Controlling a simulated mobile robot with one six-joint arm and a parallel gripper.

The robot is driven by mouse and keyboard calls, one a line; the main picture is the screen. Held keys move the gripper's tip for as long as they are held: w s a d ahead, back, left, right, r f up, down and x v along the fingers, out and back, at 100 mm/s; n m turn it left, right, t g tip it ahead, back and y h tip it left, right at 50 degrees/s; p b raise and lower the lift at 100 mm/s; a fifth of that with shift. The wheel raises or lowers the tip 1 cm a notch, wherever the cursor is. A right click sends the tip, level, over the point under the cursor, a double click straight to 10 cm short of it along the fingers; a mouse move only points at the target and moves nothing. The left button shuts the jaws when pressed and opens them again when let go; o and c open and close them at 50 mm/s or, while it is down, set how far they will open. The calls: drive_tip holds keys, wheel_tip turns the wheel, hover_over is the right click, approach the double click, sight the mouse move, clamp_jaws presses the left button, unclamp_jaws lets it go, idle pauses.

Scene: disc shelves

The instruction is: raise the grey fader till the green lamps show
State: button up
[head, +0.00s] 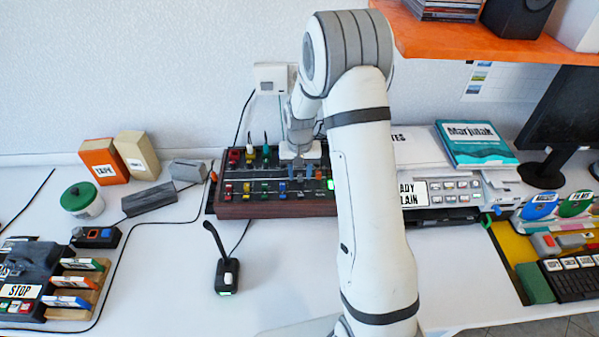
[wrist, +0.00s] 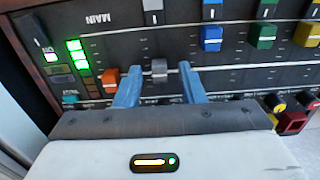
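The mixing console (head: 275,209) stands on the desk with rows of coloured faders; my gripper (head: 302,170) reaches down over its right part. In the wrist view, which sees the console upside down, the grey fader (wrist: 159,70) sits between the two blue fingers of my gripper (wrist: 160,76). A gap shows on each side of its cap, so the fingers are open around it. Several green lamps (wrist: 78,55) are lit in the meter at left; the lamps below them in that view are dim. My arm hides part of the console in the head view.
The orange fader (wrist: 110,78) is close beside the left finger. The blue fader (wrist: 211,40) stands to the right. A microphone (head: 226,270) stands in front of the console. An orange shelf (head: 470,45) overhangs at upper right. The desk front is mostly clear.

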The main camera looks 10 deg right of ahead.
sight(300, 175)
wheel_tip(300, 175, up, 7)
drive_tip(key=shift+r, duration=0.35)
idle(0.4)
drive_tip(key=shift+s+r, duration=0.1)
drive_tip(key=shift+r, duration=0.1)
drive_tip(key=s+r+n+t, duration=0.1)
drive_tip(key=s+r, duration=1)
drive_tip(key=s, duration=0.1)
drive_tip(key=s+r+n+t, duration=0.1)
drive_tip(key=s+r, duration=0.1)
drive_tip(key=s, duration=1.3)
drive_tip(key=shift+s+a+r+t, duration=0.15)
drive_tip(key=shift+a+r+t, duration=0.15)
drive_tip(key=shift+a, duration=0.1)
